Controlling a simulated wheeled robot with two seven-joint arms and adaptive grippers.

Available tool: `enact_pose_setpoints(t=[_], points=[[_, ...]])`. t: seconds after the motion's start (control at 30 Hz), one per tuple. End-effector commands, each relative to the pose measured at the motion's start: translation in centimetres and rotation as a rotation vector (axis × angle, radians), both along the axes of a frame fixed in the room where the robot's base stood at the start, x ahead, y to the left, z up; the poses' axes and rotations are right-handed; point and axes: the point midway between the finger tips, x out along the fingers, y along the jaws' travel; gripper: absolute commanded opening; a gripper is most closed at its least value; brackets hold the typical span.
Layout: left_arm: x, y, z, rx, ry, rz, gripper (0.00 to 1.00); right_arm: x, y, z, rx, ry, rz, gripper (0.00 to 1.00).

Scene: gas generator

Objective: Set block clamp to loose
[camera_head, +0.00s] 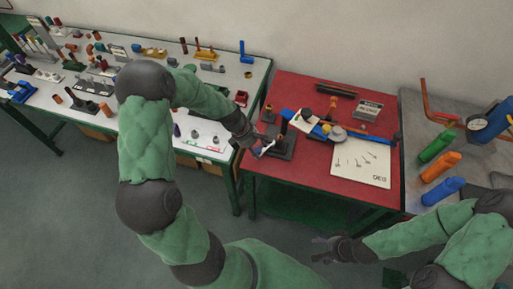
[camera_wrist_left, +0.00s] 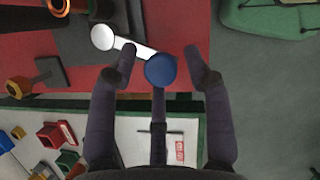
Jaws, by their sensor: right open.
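The block clamp appears to be the dark block (camera_head: 284,149) near the left edge of the red table, with a white lever (camera_head: 267,147) at its side. In the left wrist view the white lever (camera_wrist_left: 126,43) runs from a white round pivot to a blue ball knob (camera_wrist_left: 160,70). My left gripper (camera_wrist_left: 160,58) is open, its fingers spread on both sides of the knob with gaps showing; it also shows at the table's edge in the head view (camera_head: 252,146). My right gripper (camera_head: 322,249) is open and empty, in front of the red table.
A white table (camera_head: 226,81) with several small parts stands left. Green, orange and blue cylinders (camera_head: 440,168) lie on the grey table at right.

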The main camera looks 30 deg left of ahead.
Motion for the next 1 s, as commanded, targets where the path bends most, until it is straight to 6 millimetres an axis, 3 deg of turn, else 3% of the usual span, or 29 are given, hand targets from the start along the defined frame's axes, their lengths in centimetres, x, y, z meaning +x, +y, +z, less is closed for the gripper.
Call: enact_pose_setpoints(t=[0.03, 0.13, 1.0], points=[[0.0, 0.0, 0.0, 0.0, 0.0, 0.0, 0.29, 0.0, 0.0, 0.0, 0.0, 0.0, 0.0, 0.66], [0.0, 0.0, 0.0, 0.0, 0.0, 0.0, 0.0, 0.0, 0.0, 0.0, 0.0, 0.0, 0.0, 0.66], [0.5, 1.1, 0.2, 0.001, -0.004, -0.122, 0.0, 0.0, 0.0, 0.8, 0.0, 0.0, 0.0, 0.66]])
